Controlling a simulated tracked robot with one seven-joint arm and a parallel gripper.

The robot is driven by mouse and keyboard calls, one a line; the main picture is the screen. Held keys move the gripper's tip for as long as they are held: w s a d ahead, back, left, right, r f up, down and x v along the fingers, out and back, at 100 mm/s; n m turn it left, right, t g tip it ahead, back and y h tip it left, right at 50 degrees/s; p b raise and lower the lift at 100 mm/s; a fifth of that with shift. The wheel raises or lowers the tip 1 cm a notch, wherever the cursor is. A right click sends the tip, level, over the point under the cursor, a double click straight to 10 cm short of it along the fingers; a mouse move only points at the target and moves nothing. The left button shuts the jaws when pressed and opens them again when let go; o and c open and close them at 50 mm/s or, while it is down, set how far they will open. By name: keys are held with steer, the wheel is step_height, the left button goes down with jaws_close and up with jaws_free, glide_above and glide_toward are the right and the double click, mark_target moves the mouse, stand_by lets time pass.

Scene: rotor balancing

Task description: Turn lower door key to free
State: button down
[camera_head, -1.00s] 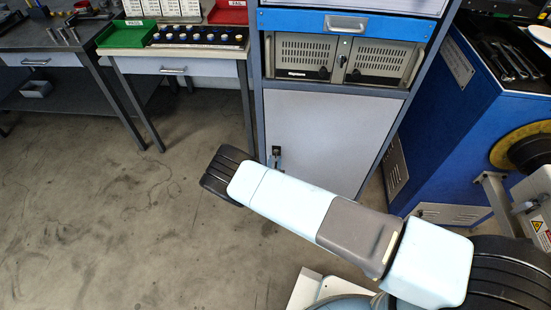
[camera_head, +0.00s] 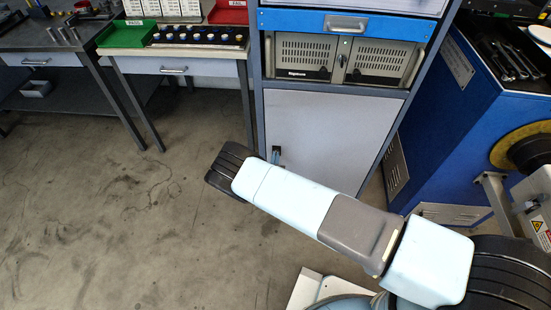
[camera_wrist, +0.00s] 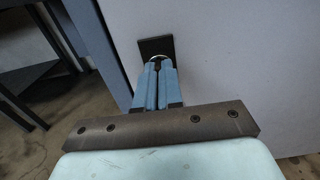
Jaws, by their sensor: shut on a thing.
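The lower door (camera_head: 308,140) is a pale grey panel at the bottom of the cabinet and looks closed. It also fills much of the wrist view (camera_wrist: 240,60). A dark lock plate (camera_wrist: 154,46) sits near the door's left edge, with a thin metal ring of the key (camera_wrist: 156,58) showing in front of it. My gripper (camera_wrist: 158,66) has its two blue fingers close together on the key at the plate. The fingertips hide most of the key, so its angle cannot be told. In the head view my arm covers most of the gripper.
Above the door are a grey computer unit (camera_head: 304,58) and a blue drawer (camera_head: 345,24) with a handle. A workbench (camera_head: 180,66) with trays stands to the left, and a blue machine (camera_head: 450,120) to the right. The floor (camera_head: 100,200) at left is clear.

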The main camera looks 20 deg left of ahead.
steer(key=shift+m, duration=0.4)
steer(key=m, duration=0.3)
steer(key=shift+m, duration=0.3)
steer(key=m, duration=0.4)
steer(key=shift+w+d+f+m, duration=0.1)
steer(key=shift+d+m, duration=0.05)
steer(key=shift+m, duration=0.15)
steer(key=shift+d+f+m, duration=0.1)
steer(key=shift+m, duration=2.1)
steer(key=shift+d+f+m, duration=0.1)
steer(key=shift+m, duration=2.1)
steer(key=c, duration=1.6)
jaws_free()
steer(key=o, duration=0.3)
steer(key=shift+a+r, duration=0.1)
steer(key=shift+a, duration=0.05)
